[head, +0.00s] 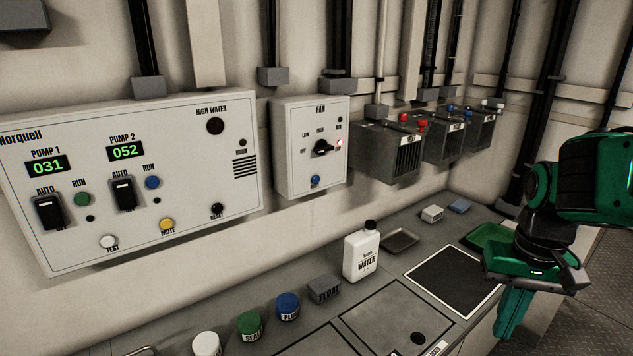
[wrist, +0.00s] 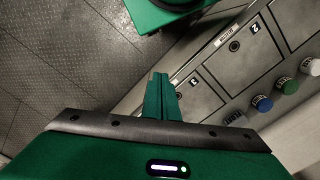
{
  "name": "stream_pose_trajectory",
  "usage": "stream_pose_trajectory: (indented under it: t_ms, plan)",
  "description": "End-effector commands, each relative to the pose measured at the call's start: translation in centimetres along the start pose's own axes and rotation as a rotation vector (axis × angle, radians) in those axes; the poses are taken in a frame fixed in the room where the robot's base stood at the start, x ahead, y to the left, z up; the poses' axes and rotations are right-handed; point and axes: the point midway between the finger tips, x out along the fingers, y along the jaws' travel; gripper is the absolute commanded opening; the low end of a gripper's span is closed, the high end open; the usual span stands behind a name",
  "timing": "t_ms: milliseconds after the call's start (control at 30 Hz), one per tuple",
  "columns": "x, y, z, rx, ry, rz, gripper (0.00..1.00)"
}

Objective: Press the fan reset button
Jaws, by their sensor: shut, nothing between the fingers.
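The fan box (head: 311,146) is a pale panel marked FAN on the wall at the middle of the head view. The small label by the blue button is too small to read. My gripper (head: 511,318) is at the right of the head view, pointing down, well apart from the fan box. In the wrist view its green fingers (wrist: 160,92) are together with nothing between them. The fan box is not in the wrist view.
A large pump panel (head: 190,240) is on the wall at left. On the counter are a white water bottle (head: 362,252), a grey float block (head: 324,288), several capped jars including a blue one (head: 288,305), and a dark mat (head: 452,280). Grey boxes (head: 388,152) hang right of the fan box.

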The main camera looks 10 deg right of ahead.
Motion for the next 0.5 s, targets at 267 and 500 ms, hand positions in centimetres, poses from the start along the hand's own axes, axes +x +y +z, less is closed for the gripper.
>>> stream_pose_trajectory:
  t_ms: [267,500]
  plan:
    - [0.9,-0.2,-1.0,0.013,0.02,0.02,0.0]
    - [5.0,-1.2,-7.1,0.05,0.088,0.143,0.0]
